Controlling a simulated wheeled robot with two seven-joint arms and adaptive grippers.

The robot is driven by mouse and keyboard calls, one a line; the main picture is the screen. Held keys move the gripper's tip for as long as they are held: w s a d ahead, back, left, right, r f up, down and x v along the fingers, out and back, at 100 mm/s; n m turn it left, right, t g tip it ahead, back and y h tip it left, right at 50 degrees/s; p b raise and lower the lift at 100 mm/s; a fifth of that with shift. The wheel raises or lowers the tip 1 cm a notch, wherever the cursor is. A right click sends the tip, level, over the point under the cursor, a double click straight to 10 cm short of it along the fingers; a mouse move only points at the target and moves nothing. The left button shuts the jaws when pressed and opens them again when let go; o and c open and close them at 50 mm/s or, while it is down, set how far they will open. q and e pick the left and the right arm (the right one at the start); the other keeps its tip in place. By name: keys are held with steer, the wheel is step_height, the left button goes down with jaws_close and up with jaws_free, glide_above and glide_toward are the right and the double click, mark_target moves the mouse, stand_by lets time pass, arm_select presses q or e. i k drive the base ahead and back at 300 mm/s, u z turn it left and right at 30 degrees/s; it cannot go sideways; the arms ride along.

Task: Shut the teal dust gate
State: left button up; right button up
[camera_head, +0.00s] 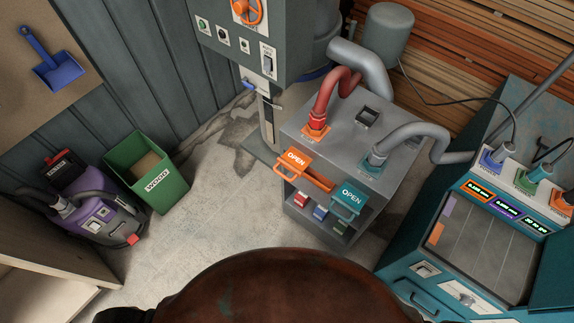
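The teal dust gate (348,198) is on the front of the grey metal cabinet, at its right side. Its flat teal plate sticks out and reads "OPEN", with a looped teal handle at its lower edge. A teal hose collar (373,164) sits above it on the cabinet top, with a grey hose running from it to the right. Neither of my grippers shows clearly in this view.
An orange gate (296,161), also marked "OPEN", sticks out left of the teal one. The cabinet (331,140) carries small coloured blocks on a lower shelf. A teal machine (470,240) stands close on the right. Floor (230,215) left of the cabinet is clear.

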mark_target(352, 199)
steer(key=z, duration=0.55)
steer(key=k, duration=1.05)
steer(key=u, duration=0.5)
